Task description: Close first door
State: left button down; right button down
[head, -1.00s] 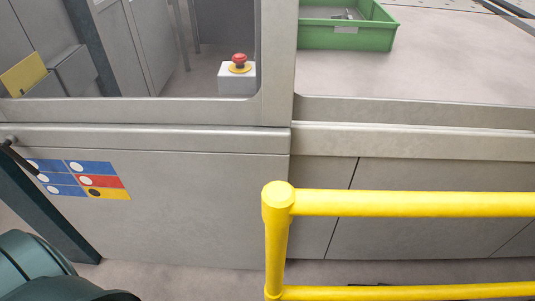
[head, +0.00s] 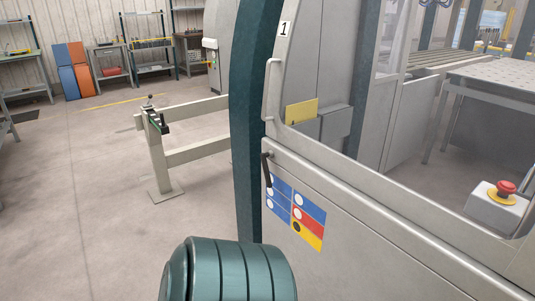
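The first door (head: 335,225) is a grey panel with a large window, at the right of the head view. A label "1" (head: 284,29) sits at its upper left. A light grey bar handle (head: 271,90) and a black lever (head: 267,170) are near its left edge. Blue, red and yellow stickers (head: 296,212) are below the lever. That edge appears beside the dark teal curved post (head: 248,120); I cannot tell whether there is a gap between them. Neither my left nor my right gripper is in view.
A low beige rail frame (head: 190,150) stands on the floor left of the post. Shelves and benches (head: 110,70) line the far wall. The floor at left (head: 70,200) is clear. A red emergency button (head: 505,188) is at the right.

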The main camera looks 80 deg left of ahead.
aim_at(339, 242)
jog(key=u, duration=0.4)
jog(key=k+u, duration=0.1)
jog(key=u, duration=0.3)
jog(key=k+u, duration=0.1)
jog(key=u, duration=0.7)
